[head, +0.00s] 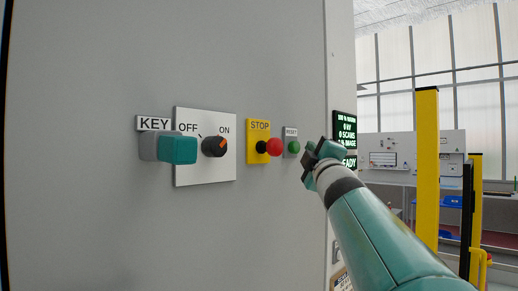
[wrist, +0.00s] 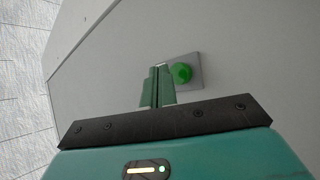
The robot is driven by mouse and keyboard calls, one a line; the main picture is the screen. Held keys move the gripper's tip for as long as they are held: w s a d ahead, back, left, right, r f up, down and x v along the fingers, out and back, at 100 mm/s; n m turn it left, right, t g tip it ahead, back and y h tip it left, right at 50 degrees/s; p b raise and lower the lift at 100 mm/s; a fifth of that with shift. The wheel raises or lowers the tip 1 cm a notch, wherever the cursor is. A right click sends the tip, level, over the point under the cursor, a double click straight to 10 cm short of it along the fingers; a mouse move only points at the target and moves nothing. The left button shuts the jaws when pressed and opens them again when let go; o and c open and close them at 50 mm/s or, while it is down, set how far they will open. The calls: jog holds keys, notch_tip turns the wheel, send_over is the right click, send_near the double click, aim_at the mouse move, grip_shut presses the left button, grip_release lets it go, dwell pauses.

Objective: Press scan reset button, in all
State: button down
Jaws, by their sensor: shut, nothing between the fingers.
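The green reset button (head: 294,147) sits on a small grey plate under a RESET label (head: 291,132), on the grey cabinet panel. It also shows in the wrist view (wrist: 181,73). My gripper (head: 309,158) is just to the right of the button in the head view. In the wrist view my gripper's fingers (wrist: 159,70) are shut and empty, with their tips beside the button on its left. I cannot tell whether the tips touch the plate. A dark screen (head: 345,128) with green text ending in READY is partly hidden behind my gripper.
Left of the button are a red stop button (head: 274,147) on a yellow plate, an OFF/ON rotary switch (head: 214,146) and a teal key block (head: 177,148). The cabinet panel (head: 80,220) is otherwise flat and bare. Yellow posts (head: 427,170) stand at the right.

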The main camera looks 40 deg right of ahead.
jog(key=s, duration=0.4)
jog(key=shift+d, duration=0.2)
dwell(0.8)
